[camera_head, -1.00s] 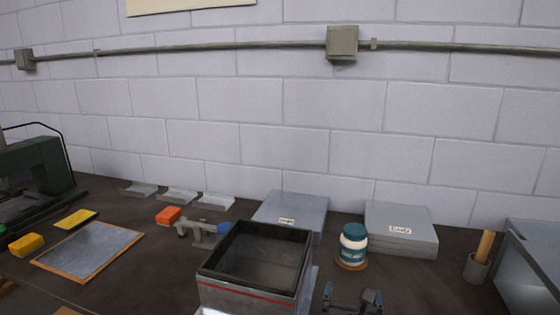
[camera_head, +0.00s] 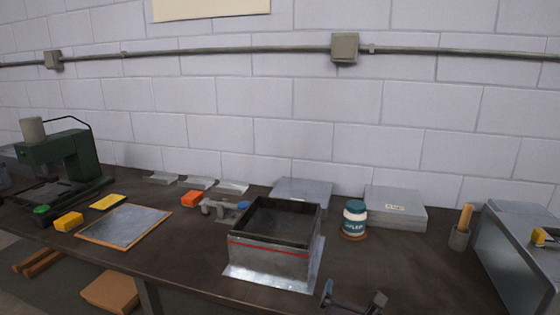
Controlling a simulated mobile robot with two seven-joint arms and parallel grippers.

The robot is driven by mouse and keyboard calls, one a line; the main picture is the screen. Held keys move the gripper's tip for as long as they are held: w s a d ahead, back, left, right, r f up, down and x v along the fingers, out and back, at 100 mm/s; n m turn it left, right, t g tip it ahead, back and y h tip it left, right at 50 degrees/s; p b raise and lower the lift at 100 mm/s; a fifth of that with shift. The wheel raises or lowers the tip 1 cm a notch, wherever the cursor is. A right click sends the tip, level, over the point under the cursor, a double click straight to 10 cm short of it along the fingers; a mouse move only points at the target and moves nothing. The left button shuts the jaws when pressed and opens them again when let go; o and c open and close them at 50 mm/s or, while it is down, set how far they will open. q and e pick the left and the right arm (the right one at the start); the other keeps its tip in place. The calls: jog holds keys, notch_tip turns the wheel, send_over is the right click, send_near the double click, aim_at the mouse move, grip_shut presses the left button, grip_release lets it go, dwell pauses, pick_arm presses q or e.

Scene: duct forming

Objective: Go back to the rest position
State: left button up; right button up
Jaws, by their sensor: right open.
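My right gripper (camera_head: 353,302) shows at the bottom edge of the head view, right of centre. Its two dark fingers are apart with nothing between them. It is in front of and to the right of the square metal duct (camera_head: 270,256), apart from it in the picture. The duct is open at the top, has a red line around its side and stands upright on a flat metal sheet (camera_head: 256,283). My left gripper is out of view.
The dark workbench (camera_head: 425,262) has clear room at right of centre. A glue jar (camera_head: 355,220), stacked grey plates (camera_head: 395,208), a wooden-handled tool in a cup (camera_head: 460,236) and a metal box (camera_head: 515,265) stand right. A green machine (camera_head: 68,158) and framed sheet (camera_head: 125,226) are left.

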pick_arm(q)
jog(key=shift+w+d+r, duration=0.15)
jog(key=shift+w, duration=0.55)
pick_arm(e)
jog(key=s+d+f+m+g+y, duration=0.1)
jog(key=s+d+f+m+g, duration=0.1)
jog(key=s+d+f+m, duration=0.2)
jog(key=s+d+f+m+g+y, duration=0.1)
jog(key=s+d+f+m, duration=0.3)
jog(key=s+f+m, duration=0.5)
jog(key=s+d+f+m+g+y, duration=0.2)
jog(key=s+f+m, duration=0.4)
jog(key=s+m, duration=0.7)
jog(key=d+m+g, duration=0.1)
jog(key=d+m, duration=0.1)
jog(key=m, duration=0.1)
jog(key=shift+s+f+m, duration=0.15)
jog(key=shift+m, duration=0.15)
jog(key=shift+d, duration=0.1)
